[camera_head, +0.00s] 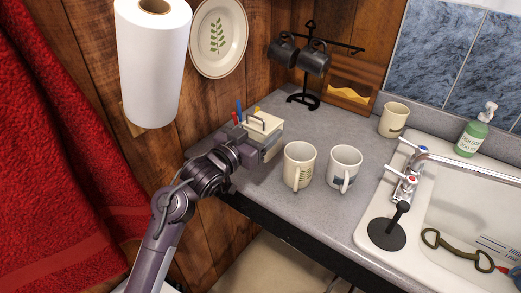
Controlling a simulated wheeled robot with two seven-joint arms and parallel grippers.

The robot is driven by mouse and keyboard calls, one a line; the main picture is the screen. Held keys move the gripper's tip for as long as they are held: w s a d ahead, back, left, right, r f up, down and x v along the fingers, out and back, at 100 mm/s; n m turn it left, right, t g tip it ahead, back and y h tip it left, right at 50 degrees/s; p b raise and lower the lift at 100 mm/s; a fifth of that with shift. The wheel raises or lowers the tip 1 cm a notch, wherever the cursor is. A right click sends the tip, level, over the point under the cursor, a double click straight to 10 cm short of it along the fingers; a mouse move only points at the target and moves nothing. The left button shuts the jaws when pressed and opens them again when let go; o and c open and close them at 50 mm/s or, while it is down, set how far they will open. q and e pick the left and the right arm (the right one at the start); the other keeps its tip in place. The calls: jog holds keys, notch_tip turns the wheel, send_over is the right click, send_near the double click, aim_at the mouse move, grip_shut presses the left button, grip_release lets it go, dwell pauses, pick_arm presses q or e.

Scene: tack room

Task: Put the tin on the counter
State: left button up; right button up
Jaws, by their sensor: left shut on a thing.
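The cream tin (265,124), a small box with a handle on top, is at the left end of the grey counter (334,108). My left gripper (268,148) is shut on it from the front left, and the jaws hide its lower part. I cannot tell whether the tin's underside touches the counter. My right gripper is not in view.
Two cream mugs (299,166) (344,169) stand just right of my left gripper. Red and blue upright items (238,110) are close to the tin's left. A black mug stand (304,98) is behind, and the sink (467,206) is at right.

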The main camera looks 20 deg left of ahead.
pick_arm(q)
notch_tip(320, 180, down, 6)
jog(key=shift+r, duration=0.25)
jog(key=shift+f, duration=0.25)
jog(key=shift+f, duration=0.1)
jog(key=o, duration=1.1)
jog(key=shift+f, duration=0.1)
